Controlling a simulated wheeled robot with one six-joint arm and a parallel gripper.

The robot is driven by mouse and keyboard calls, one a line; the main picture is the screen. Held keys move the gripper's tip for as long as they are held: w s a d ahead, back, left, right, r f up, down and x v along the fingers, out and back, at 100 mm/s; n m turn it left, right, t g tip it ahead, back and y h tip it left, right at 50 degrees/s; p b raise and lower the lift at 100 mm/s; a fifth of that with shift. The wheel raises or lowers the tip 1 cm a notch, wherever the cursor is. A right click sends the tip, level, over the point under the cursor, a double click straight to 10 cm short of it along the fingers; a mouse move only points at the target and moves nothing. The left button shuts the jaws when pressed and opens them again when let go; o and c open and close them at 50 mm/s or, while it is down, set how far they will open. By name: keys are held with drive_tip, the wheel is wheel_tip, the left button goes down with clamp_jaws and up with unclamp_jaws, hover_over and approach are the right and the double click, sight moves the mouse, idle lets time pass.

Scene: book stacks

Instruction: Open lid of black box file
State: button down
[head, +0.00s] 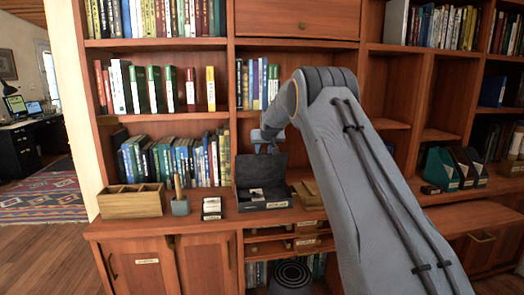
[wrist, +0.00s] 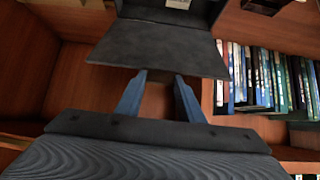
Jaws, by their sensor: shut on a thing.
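The black box file (head: 264,204) stands on the cabinet top below the middle shelves. Its lid (head: 259,168) is raised and stands nearly upright at the back, and light items show inside the box. My gripper (head: 266,146) is at the top edge of the lid, coming down from above. In the wrist view the dark lid (wrist: 160,45) fills the upper middle, and the two blue fingers of my gripper (wrist: 162,76) meet its near edge. The gripper is shut on the lid; the fingertips are partly hidden by it.
A wooden divided box (head: 131,203), a pen holder (head: 180,206) and a small white-labelled item (head: 211,209) stand left of the box file. Book-filled shelves rise behind. My arm covers the area to its right. Dark green file holders (head: 440,168) stand further right.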

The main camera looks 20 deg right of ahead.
drive_tip(key=shift+a+r, duration=0.1)
drive_tip(key=shift+a, duration=0.05)
idle(0.5)
drive_tip(key=c, duration=1.2)
unclamp_jaws()
drive_tip(key=shift+s, duration=0.1)
drive_tip(key=b+v, duration=0.1)
drive_tip(key=v, duration=0.6)
drive_tip(key=shift+s+r+b, duration=0.15)
drive_tip(key=shift+s+b, duration=0.05)
drive_tip(key=shift+b, duration=0.2)
drive_tip(key=shift+a, duration=0.1)
